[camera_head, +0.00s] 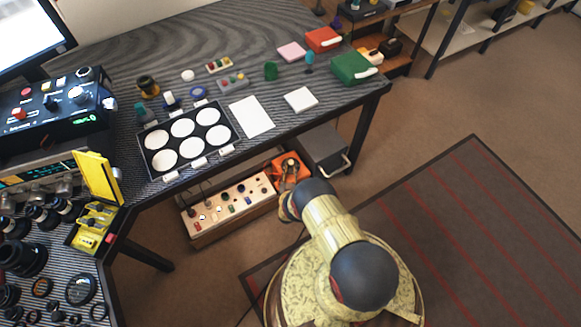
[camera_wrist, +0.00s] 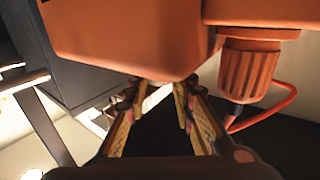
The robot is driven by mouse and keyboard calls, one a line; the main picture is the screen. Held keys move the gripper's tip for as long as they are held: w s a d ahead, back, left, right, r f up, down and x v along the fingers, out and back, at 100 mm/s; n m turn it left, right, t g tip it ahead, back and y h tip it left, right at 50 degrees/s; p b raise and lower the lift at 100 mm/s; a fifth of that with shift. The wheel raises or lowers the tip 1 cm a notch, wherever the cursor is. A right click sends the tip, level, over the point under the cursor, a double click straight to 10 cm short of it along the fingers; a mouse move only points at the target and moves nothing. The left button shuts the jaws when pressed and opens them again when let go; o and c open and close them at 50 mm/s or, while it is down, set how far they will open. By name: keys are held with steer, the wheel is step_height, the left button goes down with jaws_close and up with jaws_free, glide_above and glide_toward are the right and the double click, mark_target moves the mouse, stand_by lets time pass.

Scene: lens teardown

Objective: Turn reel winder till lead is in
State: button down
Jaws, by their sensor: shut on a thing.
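The orange reel winder (camera_head: 280,161) sits low beside the long beige panel, under the desk's front edge. In the wrist view its orange housing (camera_wrist: 125,38) fills the top. A ribbed orange knob-like part (camera_wrist: 248,72) hangs at its right. The orange lead (camera_wrist: 272,114) curves out beside that part and runs down behind my finger. My gripper (camera_wrist: 160,92) is shut on a part of the winder, its fingertips reaching up under the housing's lower edge. The exact part held is hidden there. In the head view my gripper (camera_head: 289,180) is over the winder, partly covered by my arm.
A beige panel (camera_head: 232,207) with several knobs lies left of the winder. A grey box (camera_head: 325,150) with a handle stands close at its right. The desk edge and a desk leg (camera_head: 365,135) are near. Open floor and a striped rug (camera_head: 460,220) lie to the right.

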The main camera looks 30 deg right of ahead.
steer(key=shift+w+a+h, duration=0.1)
steer(key=shift+a+h, duration=0.05)
steer(key=shift+h, duration=0.15)
steer(key=shift+m+g+h, duration=0.6)
steer(key=shift+m, duration=0.1)
steer(key=c, duration=1.5)
jaws_free()
steer(key=v, duration=1.2)
